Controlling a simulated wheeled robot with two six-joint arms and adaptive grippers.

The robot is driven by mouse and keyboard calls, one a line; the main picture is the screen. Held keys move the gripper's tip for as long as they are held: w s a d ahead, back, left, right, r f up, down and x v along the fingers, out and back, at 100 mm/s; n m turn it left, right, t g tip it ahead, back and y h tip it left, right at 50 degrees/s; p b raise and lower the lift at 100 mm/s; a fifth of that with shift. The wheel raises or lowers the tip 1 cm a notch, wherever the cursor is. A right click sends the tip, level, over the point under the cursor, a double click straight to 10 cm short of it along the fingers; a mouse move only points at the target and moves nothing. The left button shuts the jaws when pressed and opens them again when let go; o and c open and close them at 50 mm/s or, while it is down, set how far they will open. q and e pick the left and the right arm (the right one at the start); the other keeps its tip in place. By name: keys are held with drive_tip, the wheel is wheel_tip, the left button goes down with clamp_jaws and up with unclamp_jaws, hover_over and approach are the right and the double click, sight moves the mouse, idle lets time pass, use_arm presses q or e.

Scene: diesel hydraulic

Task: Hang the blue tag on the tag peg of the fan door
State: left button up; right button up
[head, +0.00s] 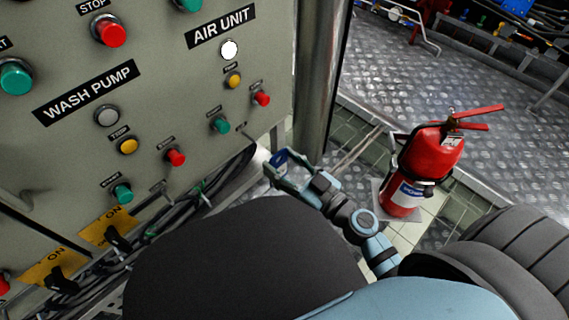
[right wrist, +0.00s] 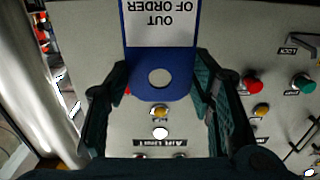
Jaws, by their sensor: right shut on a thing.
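My right gripper (head: 284,172) is in the middle of the head view, in front of the lower right part of the panel. It is shut on the blue tag (head: 280,158). In the right wrist view the blue tag (right wrist: 178,90) lies between the two fingers. It has a round hole and a white label, "OUT OF ORDER", which appears upside down. A thin peg (head: 246,136) sticks out at the panel's lower right, up and left of the gripper; the tag is apart from it. I cannot tell which peg is the fan door's. My left gripper is not in view.
The panel (head: 170,85) carries red, green and yellow buttons under "AIR UNIT" and "WASH PUMP" labels. A metal post (head: 318,75) stands at its right edge. Cables (head: 205,195) run below. A red fire extinguisher (head: 425,160) stands to the right of my right arm.

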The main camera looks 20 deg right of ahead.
sight(256, 142)
drive_tip(key=shift+x, duration=4.75)
drive_tip(key=shift+f, duration=0.6)
drive_tip(key=o, duration=1.1)
drive_tip(key=shift+c, duration=1.3)
